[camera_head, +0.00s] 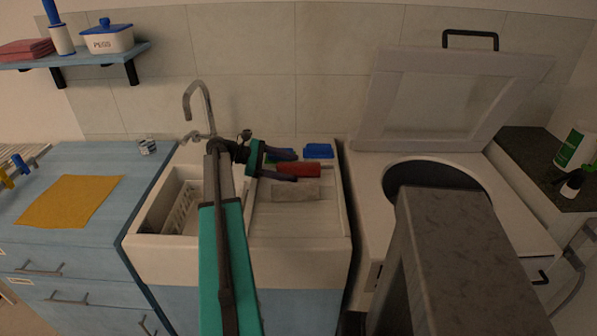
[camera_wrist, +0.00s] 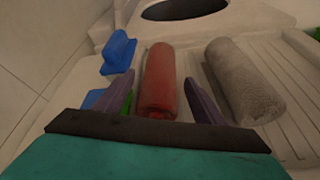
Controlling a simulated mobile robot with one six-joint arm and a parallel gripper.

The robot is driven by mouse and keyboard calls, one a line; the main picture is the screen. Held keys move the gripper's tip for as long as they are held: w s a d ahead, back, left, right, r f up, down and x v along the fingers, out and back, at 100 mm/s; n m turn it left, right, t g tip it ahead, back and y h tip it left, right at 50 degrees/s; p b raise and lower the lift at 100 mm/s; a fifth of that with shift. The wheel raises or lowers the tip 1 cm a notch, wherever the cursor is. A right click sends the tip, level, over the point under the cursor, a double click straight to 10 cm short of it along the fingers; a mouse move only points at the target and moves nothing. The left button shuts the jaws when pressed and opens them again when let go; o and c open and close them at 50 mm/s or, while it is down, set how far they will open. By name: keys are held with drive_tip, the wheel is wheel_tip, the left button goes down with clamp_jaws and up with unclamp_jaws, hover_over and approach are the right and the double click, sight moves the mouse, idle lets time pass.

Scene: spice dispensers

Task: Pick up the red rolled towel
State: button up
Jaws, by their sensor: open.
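The red rolled towel (camera_head: 306,170) lies on the white ribbed drainboard of the sink unit. In the wrist view the red roll (camera_wrist: 159,80) points away from me, its near end between the two fingers. My gripper (camera_head: 297,166) is open and comes in from the left, with one finger on each side of the towel's near end.
A grey rolled towel (camera_wrist: 245,80) lies right of the red one, close to my right finger. A blue brush-like object (camera_wrist: 118,52) stands to the left; another blue item is partly hidden by my left finger. The tap (camera_head: 199,105) rises behind the basin, near my arm.

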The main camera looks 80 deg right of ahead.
sight(291, 164)
drive_tip(key=shift+s+d+f, duration=0.15)
drive_tip(key=shift+s+f, duration=0.05)
drive_tip(key=shift+s, duration=0.3)
drive_tip(key=c, duration=1.2)
drive_tip(key=shift+r, duration=0.15)
drive_tip(key=shift+c, duration=0.2)
drive_tip(key=shift+r+b, duration=0.55)
drive_tip(key=shift+r, duration=4.35)
